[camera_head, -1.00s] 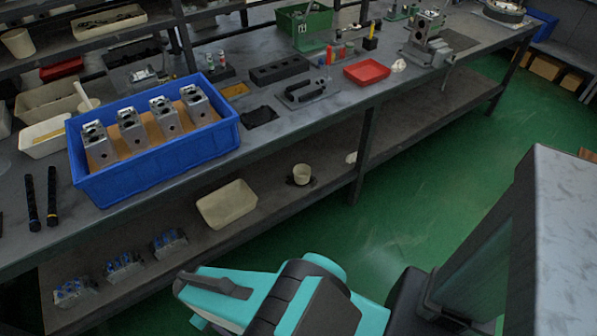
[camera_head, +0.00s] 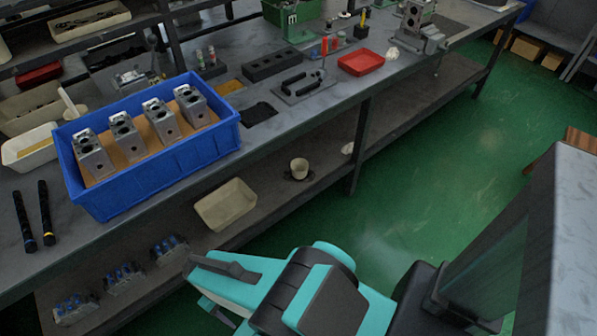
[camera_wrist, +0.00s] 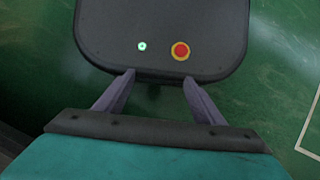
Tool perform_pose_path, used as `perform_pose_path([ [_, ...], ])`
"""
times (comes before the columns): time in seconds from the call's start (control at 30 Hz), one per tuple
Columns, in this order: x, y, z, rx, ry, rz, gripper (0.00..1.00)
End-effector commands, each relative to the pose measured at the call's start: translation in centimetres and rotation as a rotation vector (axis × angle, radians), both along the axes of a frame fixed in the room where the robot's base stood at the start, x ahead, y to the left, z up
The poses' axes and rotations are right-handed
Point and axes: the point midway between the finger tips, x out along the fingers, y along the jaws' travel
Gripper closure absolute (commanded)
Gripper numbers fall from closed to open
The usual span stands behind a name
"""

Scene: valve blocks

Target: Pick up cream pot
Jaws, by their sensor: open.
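A small cream pot (camera_head: 299,168) stands on the lower shelf under the workbench in the head view, with a dark patch around its foot. It looks upright. My gripper (camera_wrist: 158,80) shows in the wrist view with its two fingers apart and nothing between them. It points down over my own dark base, with green floor around it. The pot is not in the wrist view. In the head view my teal arm is at the bottom, in front of the shelf and well apart from the pot; the fingertips cannot be made out there.
A cream tray (camera_head: 225,204) lies left of the pot on the lower shelf (camera_head: 272,193). A bench leg (camera_head: 358,150) stands to its right. A blue crate (camera_head: 160,172) with metal valve blocks sits on the bench above. Green floor (camera_head: 420,200) is open in front.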

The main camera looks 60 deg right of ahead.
Motion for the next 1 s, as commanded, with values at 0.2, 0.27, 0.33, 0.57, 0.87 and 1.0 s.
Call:
perform_pose_path([
  [0.2, 0.8, 0.1, -0.4, -0.045, -0.033, -0.147, 0.13],
  [0.27, 1.3, 0.6, -0.6, -0.059, -0.05, -0.221, 0.13],
  [0.33, 2.1, 1.4, -0.9, -0.07, -0.075, -0.327, 0.13],
  [0.57, 6.6, 4.5, -1.6, -0.06, -0.154, -0.776, 0.13],
  [0.87, 17.6, 4.1, -2.1, 0.051, -0.194, -1.537, 0.13],
  [1.0, 23.0, 0.6, -1.8, 0.136, -0.183, -1.895, 0.13],
])
